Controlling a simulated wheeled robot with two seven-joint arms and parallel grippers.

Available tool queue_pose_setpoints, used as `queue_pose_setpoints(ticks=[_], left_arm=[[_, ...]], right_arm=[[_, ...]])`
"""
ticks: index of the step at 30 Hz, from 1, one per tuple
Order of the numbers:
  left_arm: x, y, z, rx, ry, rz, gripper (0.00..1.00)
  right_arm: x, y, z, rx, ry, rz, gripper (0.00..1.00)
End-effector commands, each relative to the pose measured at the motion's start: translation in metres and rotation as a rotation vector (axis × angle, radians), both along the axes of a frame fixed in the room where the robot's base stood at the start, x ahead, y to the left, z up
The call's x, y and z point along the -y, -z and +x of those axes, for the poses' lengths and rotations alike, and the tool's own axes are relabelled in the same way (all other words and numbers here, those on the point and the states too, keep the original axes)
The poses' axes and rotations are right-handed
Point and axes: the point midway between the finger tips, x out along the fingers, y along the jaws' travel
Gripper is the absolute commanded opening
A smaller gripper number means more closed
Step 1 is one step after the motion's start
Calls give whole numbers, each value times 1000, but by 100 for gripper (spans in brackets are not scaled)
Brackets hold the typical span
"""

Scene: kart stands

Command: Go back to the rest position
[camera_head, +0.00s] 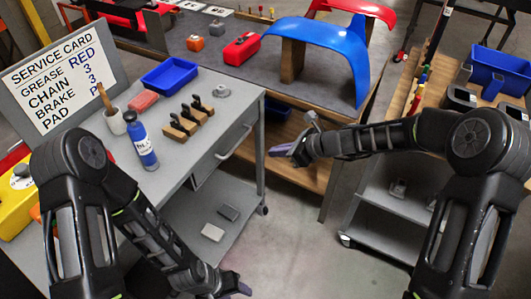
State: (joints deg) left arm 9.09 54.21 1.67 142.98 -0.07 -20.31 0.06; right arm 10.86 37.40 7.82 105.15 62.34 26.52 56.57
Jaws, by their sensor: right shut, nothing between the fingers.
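My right gripper (281,151) is at the end of the arm that reaches in from the right. It is shut and empty, held in the air in front of the wooden lower shelf of the workbench. My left gripper (243,290) is at the bottom edge of the head view, low over the floor beside the grey cart. It is partly cut off and small, so its jaws cannot be made out.
A grey cart (225,110) at left carries a blue tray (170,74), a blue bottle (145,145) and a service card (62,75). A workbench (225,62) holds blue bodywork (325,40). Another cart (390,205) stands at right. Floor between is clear.

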Motion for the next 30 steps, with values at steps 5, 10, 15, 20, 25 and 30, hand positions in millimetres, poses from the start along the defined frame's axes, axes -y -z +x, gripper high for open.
queue_pose_setpoints(ticks=[5, 10, 15, 20, 25, 30], left_arm=[[0, 0, 0, 0, 0, 0, 52], [0, 0, 0, 0, 0, 0, 52], [0, 0, 0, 0, 0, 0, 52], [0, 0, 0, 0, 0, 0, 52], [0, 0, 0, 0, 0, 0, 52], [0, 1, 0, 0, 0, 0, 52]], right_arm=[[4, -4, -4, -1, -2, 1, 0], [4, -4, -4, -1, -2, 1, 0], [4, -4, -3, -1, -2, 1, 0], [4, -4, -3, 9, -8, -7, 0], [20, 17, -4, 135, -112, -191, 0], [46, 97, -61, 307, -485, -595, 0]])
